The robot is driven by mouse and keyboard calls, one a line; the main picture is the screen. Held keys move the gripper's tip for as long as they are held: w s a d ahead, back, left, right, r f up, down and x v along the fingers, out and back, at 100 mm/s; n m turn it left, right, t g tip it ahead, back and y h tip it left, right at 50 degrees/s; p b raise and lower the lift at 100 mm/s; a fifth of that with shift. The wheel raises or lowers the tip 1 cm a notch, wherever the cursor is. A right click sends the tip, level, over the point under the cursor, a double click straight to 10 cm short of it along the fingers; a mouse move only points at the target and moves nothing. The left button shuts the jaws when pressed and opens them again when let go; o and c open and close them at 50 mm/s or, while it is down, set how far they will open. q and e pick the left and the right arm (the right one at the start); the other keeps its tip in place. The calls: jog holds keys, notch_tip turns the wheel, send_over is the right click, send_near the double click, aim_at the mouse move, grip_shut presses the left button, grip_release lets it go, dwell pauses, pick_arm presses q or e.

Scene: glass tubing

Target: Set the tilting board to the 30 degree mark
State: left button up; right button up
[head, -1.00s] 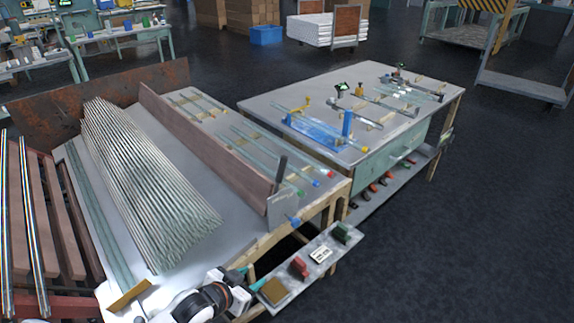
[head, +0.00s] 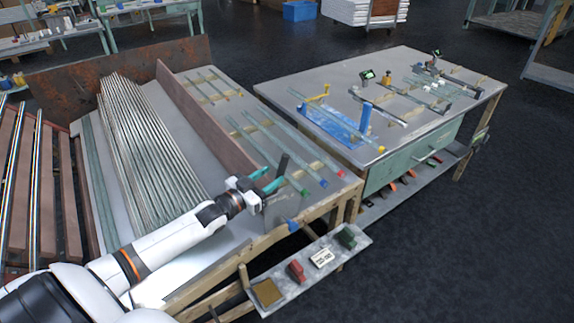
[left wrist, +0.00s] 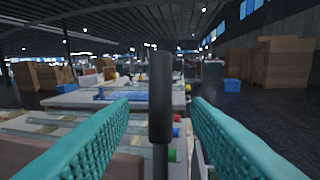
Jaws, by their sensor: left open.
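A long brown board (head: 203,115) stands tilted on edge along the left table, beside a pile of glass tubes (head: 150,140). At its near end are a grey plate (head: 283,211) and an upright black handle (head: 283,166). No degree marks can be read on the plate. My left gripper (head: 270,180) is open at the handle, its teal fingers pointing towards it. In the left wrist view the black handle (left wrist: 161,98) stands between the two open fingers (left wrist: 160,125); I cannot tell whether either touches it. My right gripper is out of view.
Tubes with coloured ends (head: 285,150) lie on wooden strips right of the board. A low shelf (head: 325,275) with small blocks juts out in front. The right table (head: 405,75) carries a blue fixture (head: 330,122). Dark floor lies open at right.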

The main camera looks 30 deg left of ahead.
aim_at(280, 170)
pick_arm(q)
jog(key=x, duration=0.5)
jog(key=shift+w, duration=0.4)
jog(key=shift+w+d, duration=0.15)
jog(key=shift+w, duration=0.4)
grip_shut()
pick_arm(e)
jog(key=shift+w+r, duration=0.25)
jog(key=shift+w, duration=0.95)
